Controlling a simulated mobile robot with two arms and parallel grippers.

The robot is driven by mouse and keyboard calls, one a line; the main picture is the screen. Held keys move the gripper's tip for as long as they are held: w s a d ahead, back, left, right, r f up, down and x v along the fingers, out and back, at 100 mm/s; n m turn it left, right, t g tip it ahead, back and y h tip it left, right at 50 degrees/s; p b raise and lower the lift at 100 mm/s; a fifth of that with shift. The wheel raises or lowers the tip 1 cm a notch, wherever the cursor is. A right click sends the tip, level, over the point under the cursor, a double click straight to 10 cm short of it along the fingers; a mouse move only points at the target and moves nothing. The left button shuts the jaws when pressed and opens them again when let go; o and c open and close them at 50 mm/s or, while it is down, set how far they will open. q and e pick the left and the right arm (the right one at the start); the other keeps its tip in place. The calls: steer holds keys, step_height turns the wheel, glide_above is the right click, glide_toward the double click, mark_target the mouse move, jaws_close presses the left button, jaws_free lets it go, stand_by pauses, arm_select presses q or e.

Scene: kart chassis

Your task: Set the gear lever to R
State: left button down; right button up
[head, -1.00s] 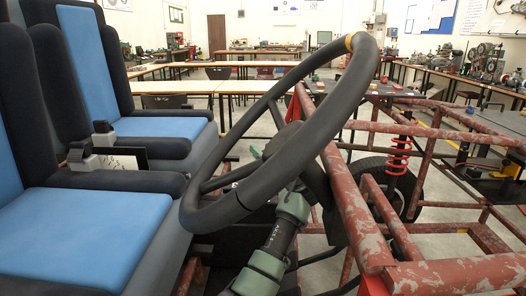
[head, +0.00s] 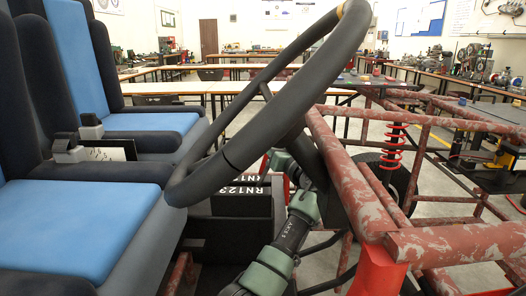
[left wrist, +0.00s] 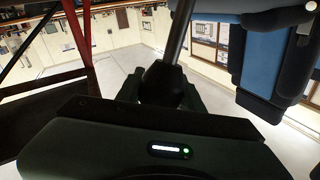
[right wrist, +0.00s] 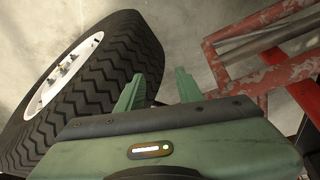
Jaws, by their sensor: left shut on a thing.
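The gear gate, a black box marked "RN123" (head: 262,190), stands below the steering wheel rim in the head view. In the left wrist view my left gripper (left wrist: 162,92) is shut around a black knob (left wrist: 163,76) with a dark rod (left wrist: 180,32) rising from it in the picture. The lever's position along the gate is hard to tell, as the wheel and my arm cover part of it in the head view. My right gripper (right wrist: 158,90) is open and empty in the right wrist view, beside a tyre.
The steering wheel (head: 345,45) crosses the head view. Blue seats (head: 85,225) are at left. Red chassis tubes (head: 350,175) and a red spring (head: 394,150) are at right. In the right wrist view, the tyre (right wrist: 95,85) and red tubes (right wrist: 262,75) flank my gripper.

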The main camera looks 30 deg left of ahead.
arm_select(q)
steer(key=shift+d+f, duration=0.1)
steer(key=c, duration=0.9)
jaws_free()
steer(key=v, duration=0.7)
steer(key=shift+s+d+p, duration=0.15)
steer(key=shift+d+p, duration=0.15)
steer(key=shift+d, duration=0.05)
